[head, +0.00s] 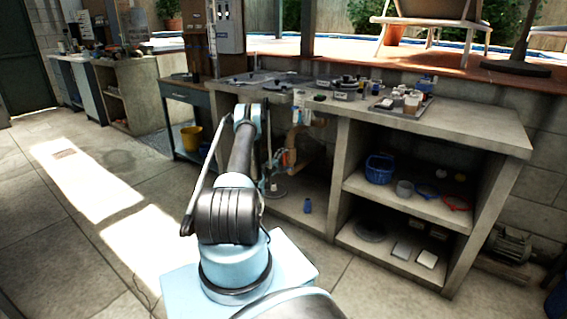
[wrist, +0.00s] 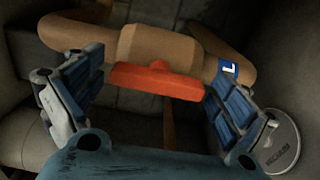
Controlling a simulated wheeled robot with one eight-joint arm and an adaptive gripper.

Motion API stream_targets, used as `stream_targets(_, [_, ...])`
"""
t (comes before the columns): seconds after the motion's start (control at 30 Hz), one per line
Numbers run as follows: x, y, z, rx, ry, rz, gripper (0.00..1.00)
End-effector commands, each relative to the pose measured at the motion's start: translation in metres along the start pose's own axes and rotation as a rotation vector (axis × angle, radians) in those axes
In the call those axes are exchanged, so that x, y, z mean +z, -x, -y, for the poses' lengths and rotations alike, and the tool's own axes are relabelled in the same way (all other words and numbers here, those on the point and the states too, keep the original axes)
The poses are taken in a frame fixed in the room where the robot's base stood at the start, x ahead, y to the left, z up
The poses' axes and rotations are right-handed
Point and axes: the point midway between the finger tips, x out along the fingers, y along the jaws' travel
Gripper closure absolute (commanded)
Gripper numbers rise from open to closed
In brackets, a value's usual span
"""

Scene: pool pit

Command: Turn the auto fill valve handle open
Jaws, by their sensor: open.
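The auto fill valve handle (wrist: 155,80) is a red-orange bar across the front of a tan valve body (wrist: 155,45) with pipe bends on both sides. My gripper (wrist: 160,78) is open, with one blue-padded finger near each end of the handle. The right finger is very close to the handle's right end; I cannot tell if they touch. A small gap shows at the left end. In the head view the tan pipe (head: 293,136) is in the open bay under the counter, with my gripper beside it, partly hidden by my arm.
A blue-and-white label (wrist: 229,67) is on the right pipe bend. A round silver disc (wrist: 284,132) lies at the lower right. The concrete counter (head: 480,130) and its divider (head: 338,165) bound the bay. A blue bottle (head: 308,206) stands on the bay floor.

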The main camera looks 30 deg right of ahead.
Motion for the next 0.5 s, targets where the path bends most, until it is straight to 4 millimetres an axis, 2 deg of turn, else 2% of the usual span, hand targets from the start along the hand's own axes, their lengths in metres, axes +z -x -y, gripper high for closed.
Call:
stream_targets(0.27, [0.001,0.005,0.0,0.0,0.0,0.001,0.05])
stream_targets(0.5, [0.0,0.038,0.0,0.0,0.001,0.0,0.05])
